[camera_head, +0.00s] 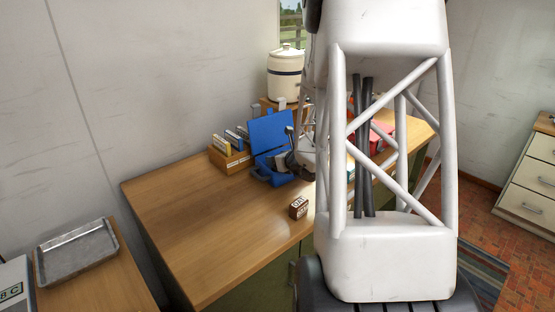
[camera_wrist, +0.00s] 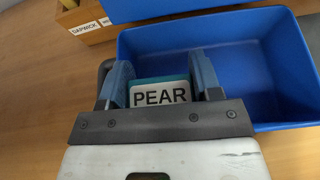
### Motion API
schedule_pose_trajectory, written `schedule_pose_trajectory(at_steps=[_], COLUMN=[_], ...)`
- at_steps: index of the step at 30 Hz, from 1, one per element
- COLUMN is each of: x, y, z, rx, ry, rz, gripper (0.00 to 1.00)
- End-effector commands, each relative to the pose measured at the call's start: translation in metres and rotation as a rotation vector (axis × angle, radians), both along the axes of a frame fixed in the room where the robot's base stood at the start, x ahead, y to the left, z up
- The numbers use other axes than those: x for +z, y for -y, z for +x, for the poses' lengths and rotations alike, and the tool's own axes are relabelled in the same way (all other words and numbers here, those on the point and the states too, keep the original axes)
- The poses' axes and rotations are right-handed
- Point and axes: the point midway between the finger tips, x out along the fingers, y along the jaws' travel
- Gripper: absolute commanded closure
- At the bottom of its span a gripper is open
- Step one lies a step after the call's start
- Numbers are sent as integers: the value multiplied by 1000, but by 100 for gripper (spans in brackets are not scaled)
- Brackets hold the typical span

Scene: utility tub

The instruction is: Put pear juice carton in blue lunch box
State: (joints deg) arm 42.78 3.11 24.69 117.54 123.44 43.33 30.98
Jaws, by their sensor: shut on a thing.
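The pear juice carton (camera_wrist: 160,94), with a teal top and a white label reading PEAR, is between the fingers of my gripper (camera_wrist: 162,76) in the wrist view. My gripper is shut on it. The blue lunch box (camera_wrist: 262,75) lies open around and beyond the fingers, and its visible floor is empty. In the head view the blue lunch box (camera_head: 268,131) stands with its lid raised, and my gripper (camera_head: 291,155) is at its right side. The carton cannot be made out there. Whether it touches the box floor cannot be told.
A wooden rack (camera_head: 237,162) of labelled cartons stands left of the lunch box. A small brown carton marked OAT (camera_head: 298,207) stands nearer on the table. A red object (camera_head: 381,137) is partly behind my arm. A cream crock (camera_head: 286,74) is behind. The table's left part is clear.

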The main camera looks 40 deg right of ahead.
Motion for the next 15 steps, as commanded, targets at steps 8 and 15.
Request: schedule_pose_trajectory(at_steps=[8, 15], x=[0, -5], y=[0, 0], z=[0, 0], rx=[0, 1], ry=[0, 1], rz=[-1, -2], gripper=[67, 67])
